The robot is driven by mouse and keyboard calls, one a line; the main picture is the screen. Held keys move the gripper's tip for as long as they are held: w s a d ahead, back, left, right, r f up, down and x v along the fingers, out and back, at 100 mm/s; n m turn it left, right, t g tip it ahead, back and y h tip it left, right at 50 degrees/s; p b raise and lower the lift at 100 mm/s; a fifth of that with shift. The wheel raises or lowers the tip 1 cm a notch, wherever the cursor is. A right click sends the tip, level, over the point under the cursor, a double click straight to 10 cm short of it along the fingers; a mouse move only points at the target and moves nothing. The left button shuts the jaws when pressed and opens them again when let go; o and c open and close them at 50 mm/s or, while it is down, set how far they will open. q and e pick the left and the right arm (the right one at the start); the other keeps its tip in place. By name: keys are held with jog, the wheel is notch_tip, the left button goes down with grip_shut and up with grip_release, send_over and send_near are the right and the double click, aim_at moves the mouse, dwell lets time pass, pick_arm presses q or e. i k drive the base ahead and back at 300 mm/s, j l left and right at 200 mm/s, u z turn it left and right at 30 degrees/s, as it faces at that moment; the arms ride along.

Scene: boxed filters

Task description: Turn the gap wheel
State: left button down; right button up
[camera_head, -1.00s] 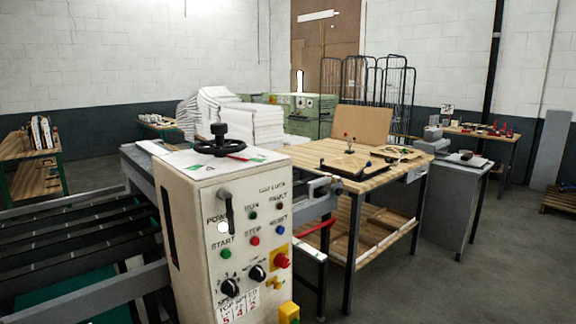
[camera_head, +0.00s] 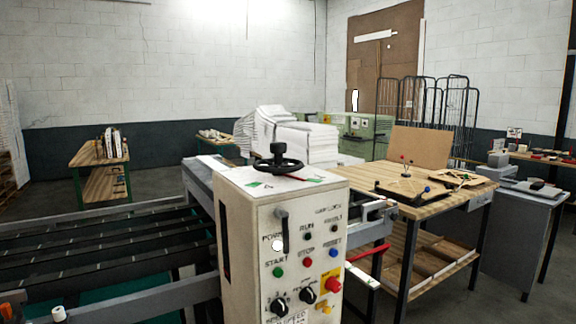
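The gap wheel (camera_head: 279,164) is a black handwheel with an upright knob. It lies flat on top of the cream control cabinet (camera_head: 235,222), near the middle of the head view. The cabinet's front carries a lever, several coloured buttons and black rotary knobs. Neither of my grippers shows in this view, so nothing of mine is seen touching the wheel.
A conveyor (camera_head: 110,245) with dark belts runs left from the cabinet. A wooden workbench (camera_head: 370,176) with frames on it stands to the right. White stacks (camera_head: 295,140) are behind. Grey floor (camera_head: 475,295) is open at the lower right.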

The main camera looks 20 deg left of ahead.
aim_at(280, 167)
jog(key=i+u, duration=0.15)
jog(key=u, duration=0.65)
